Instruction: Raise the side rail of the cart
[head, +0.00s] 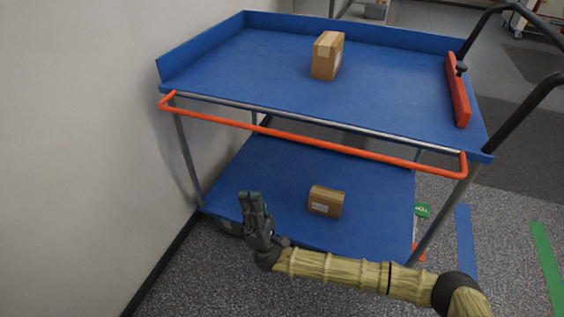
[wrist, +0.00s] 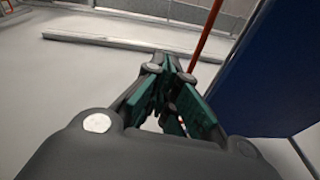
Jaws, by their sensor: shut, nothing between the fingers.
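The cart has a blue top deck (head: 250,75) and a blue lower shelf (head: 285,165). Its orange side rail (head: 310,143) hangs folded down along the near long side, a little below the deck's edge. In the wrist view the rail (wrist: 206,35) is a thin orange bar beyond the fingertips, beside a blue panel of the cart (wrist: 275,75). My gripper (head: 250,195) points upward on the near side of the cart, below the rail and apart from it in the picture. Its dark green fingers (wrist: 172,65) are shut and empty.
A cardboard box (head: 327,57) stands on the top deck and another (head: 326,201) on the lower shelf. A red bar with a black knob (head: 457,88) lies at the deck's right end, near the black handles (head: 522,118). A pale wall (head: 75,130) closes the left side.

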